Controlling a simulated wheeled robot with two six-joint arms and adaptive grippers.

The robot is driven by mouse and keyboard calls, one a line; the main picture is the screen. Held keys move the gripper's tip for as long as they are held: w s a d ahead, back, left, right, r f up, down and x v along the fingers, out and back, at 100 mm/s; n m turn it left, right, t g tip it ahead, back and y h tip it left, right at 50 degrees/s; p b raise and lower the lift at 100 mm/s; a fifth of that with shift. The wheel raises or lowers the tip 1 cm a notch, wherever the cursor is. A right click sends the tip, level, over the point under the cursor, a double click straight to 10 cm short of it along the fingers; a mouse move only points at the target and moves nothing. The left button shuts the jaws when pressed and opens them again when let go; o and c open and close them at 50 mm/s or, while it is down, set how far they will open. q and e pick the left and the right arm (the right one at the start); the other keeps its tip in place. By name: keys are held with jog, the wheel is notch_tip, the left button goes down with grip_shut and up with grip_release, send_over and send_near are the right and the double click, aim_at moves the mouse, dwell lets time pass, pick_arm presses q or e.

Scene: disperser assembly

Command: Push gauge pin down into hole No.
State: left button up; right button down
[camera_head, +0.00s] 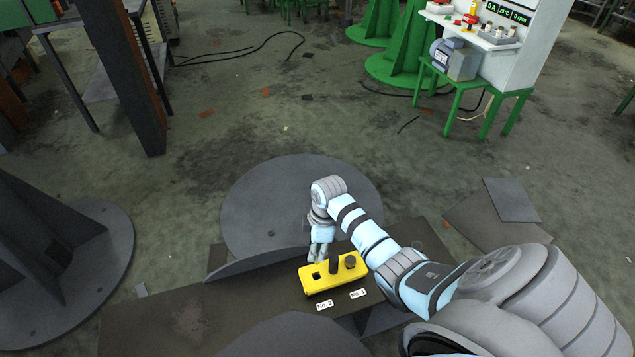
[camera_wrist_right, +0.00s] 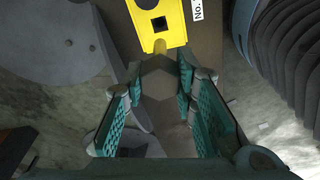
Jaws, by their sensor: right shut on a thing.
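The yellow block (camera_head: 312,287) lies on the dark table near the bottom middle of the head view. Its open square hole (camera_head: 316,276) is at the No. 2 end. A dark upright pin (camera_head: 334,266) and a dark round piece (camera_head: 350,262) stand in its other places. My right gripper (camera_head: 318,258) points down at the block's back edge, near the square hole. In the wrist view its green fingers are shut on a dull grey-brown gauge pin (camera_wrist_right: 163,85); the pin's lower end is hard to make out. The block (camera_wrist_right: 145,32) and square hole (camera_wrist_right: 160,24) show beyond the fingertips. My left gripper is out of view.
Labels No. 2 (camera_head: 324,305) and No. 1 (camera_head: 358,294) lie in front of the block. The brown table (camera_head: 190,322) is bare to the left. A round grey plate (camera_head: 265,195) lies behind it. A green-legged stand (camera_head: 485,95) is far back right.

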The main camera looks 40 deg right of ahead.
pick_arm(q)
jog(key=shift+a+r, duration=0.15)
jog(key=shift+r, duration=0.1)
pick_arm(e)
jog(key=shift+r, duration=0.2)
pick_arm(q)
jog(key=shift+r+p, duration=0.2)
jog(key=shift+p, duration=0.2)
pick_arm(e)
notch_tip(320, 180, down, 5)
jog(key=b, duration=0.3)
jog(key=shift+r+b, duration=0.2)
jog(key=shift+b, duration=0.1)
jog(key=shift+w+f+b, duration=0.1)
jog(key=shift+f+b, duration=0.35)
jog(key=shift+f, duration=0.15)
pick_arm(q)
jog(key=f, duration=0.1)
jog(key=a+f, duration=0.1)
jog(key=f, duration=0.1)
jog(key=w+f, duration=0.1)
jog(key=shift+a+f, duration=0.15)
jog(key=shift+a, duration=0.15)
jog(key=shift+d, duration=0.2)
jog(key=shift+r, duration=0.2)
